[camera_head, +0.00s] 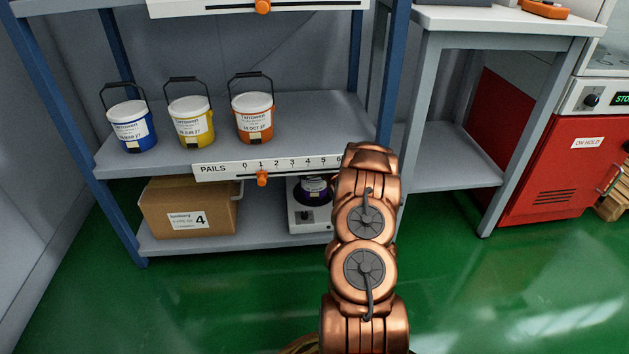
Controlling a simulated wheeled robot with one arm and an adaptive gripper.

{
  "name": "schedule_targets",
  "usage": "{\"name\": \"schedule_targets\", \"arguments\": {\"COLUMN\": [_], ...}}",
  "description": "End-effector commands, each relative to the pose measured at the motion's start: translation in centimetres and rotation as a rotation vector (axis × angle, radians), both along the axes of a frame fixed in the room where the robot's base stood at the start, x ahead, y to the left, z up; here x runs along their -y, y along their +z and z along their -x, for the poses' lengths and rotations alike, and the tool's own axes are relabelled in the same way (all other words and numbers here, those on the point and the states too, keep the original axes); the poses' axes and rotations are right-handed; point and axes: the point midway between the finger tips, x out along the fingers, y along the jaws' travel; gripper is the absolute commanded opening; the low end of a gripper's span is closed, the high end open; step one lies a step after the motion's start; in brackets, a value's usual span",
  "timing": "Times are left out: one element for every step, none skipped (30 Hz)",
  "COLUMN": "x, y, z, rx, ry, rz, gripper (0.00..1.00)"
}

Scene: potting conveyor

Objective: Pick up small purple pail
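My arm reaches up and away toward the shelf. My gripper is hidden beyond the end of the arm, so I cannot see its fingers.
Blue (132,129), yellow (192,122) and orange (252,121) pails with raised handles stand on the shelf above. A cardboard box (160,212) is left of the device. A grey table (455,170) and red cabinet (545,160) stand at right. Green floor (480,300) is clear.

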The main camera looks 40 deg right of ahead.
Motion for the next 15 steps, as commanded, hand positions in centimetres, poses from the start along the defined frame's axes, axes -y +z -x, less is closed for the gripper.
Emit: {"name": "schedule_targets", "arguments": {"x": [0.01,0.0,0.01,0.01,0.01,0.01,0.02,0.01,0.01,0.02,0.01,0.0,0.0,-0.01,-0.01], "y": [0.02,0.01,0.01,0.02,0.02,0.0,0.0,0.0,0.0,0.02,0.0,0.0,0.0,-0.01,-0.01], "z": [0.01,0.01,0.01,0.01,0.03,0.03,0.04,0.04,0.04,0.03,0.04,0.02,0.02,0.03,0.02], "rx": [0.0,0.0,0.0,0.0,0.0,0.0,0.0,0.0,0.0,0.001,0.0,0.0,0.0,0.0,0.0], "ry": [0.0,0.0,0.0,0.0,0.0,0.0,0.0,0.0,0.0,0.0,0.0,0.0,0.0,0.0,0.0], "rz": [0.0,0.0,0.0,0.0,0.0,0.0,0.0,0.0,0.0,0.0,0.0,0.0,0.0,0.0,0.0], "gripper": [0.41,0.38,0.34,0.31,0.27,0.23,0.2,0.17,0.13,0.1,0.07,0.02,0.0,0.0,0.0]}}
